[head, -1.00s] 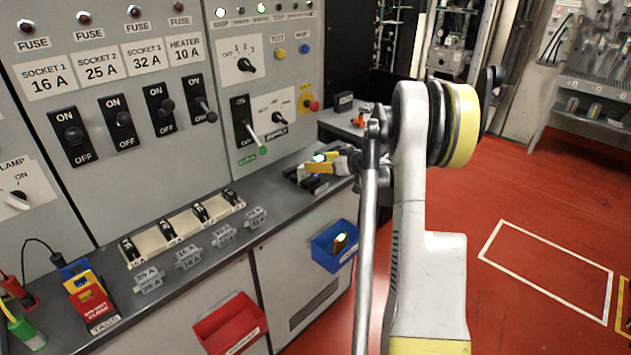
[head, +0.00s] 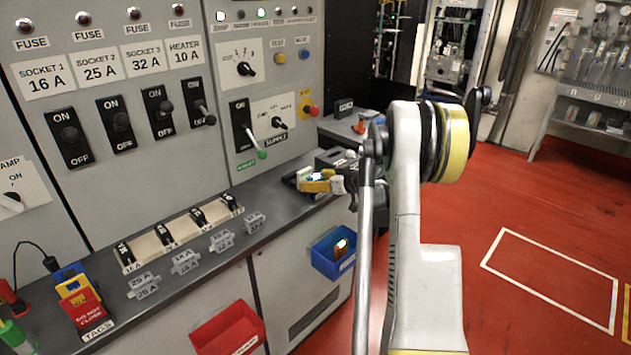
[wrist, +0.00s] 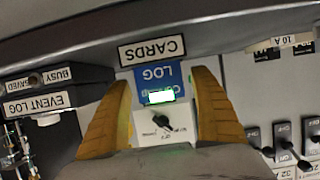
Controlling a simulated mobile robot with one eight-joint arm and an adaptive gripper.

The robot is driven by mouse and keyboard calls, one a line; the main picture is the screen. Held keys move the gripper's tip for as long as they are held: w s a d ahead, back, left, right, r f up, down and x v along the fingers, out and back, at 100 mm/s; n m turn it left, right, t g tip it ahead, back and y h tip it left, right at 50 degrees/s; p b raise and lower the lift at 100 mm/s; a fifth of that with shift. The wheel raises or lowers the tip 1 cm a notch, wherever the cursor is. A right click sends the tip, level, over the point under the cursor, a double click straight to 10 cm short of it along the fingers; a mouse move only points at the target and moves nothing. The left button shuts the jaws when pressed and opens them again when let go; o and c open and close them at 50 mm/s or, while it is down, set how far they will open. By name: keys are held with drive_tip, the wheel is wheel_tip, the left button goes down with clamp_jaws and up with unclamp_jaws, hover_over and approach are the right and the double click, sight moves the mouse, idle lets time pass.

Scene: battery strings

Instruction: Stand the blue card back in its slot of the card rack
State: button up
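The blue card (wrist: 158,76) has a small bright greenish-white patch and lies between my gripper's two yellow fingers (wrist: 160,95) in the wrist view. The card rack shows as a dark front with a CARDS label (wrist: 152,50), which appears upside down. The card's lower edge meets that label or passes behind it. I cannot tell how deep the card stands in the slot.
A black EVENT LOG box (wrist: 62,92) stands close beside the rack in the wrist view. The grey switch panel (head: 215,160) rises behind the bench. A blue bin (head: 326,262) and a red bin (head: 228,330) hang on the bench front. Red floor is clear at right.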

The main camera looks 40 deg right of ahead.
drive_tip(key=shift+r, duration=0.2)
drive_tip(key=shift+s+r+p, duration=0.2)
drive_tip(key=shift+s+p, duration=0.1)
drive_tip(key=shift+p, duration=0.05)
drive_tip(key=a+p+v, duration=0.1)
drive_tip(key=p+v, duration=0.2)
drive_tip(key=v, duration=0.8)
drive_tip(key=s+a+r+g+y, duration=0.15)
drive_tip(key=a+r, duration=0.25)
drive_tip(key=a, duration=0.9)
drive_tip(key=s+a+r+g, duration=0.1)
drive_tip(key=a+r+g, duration=0.25)
drive_tip(key=a, duration=1.05)
drive_tip(key=s+a+g+h, duration=0.1)
drive_tip(key=s+a+h, duration=0.1)
drive_tip(key=s+a, duration=1.1)
drive_tip(key=shift+s+a+m, duration=0.3)
drive_tip(key=shift+s+m, duration=0.1)
drive_tip(key=shift+s, duration=1.7)
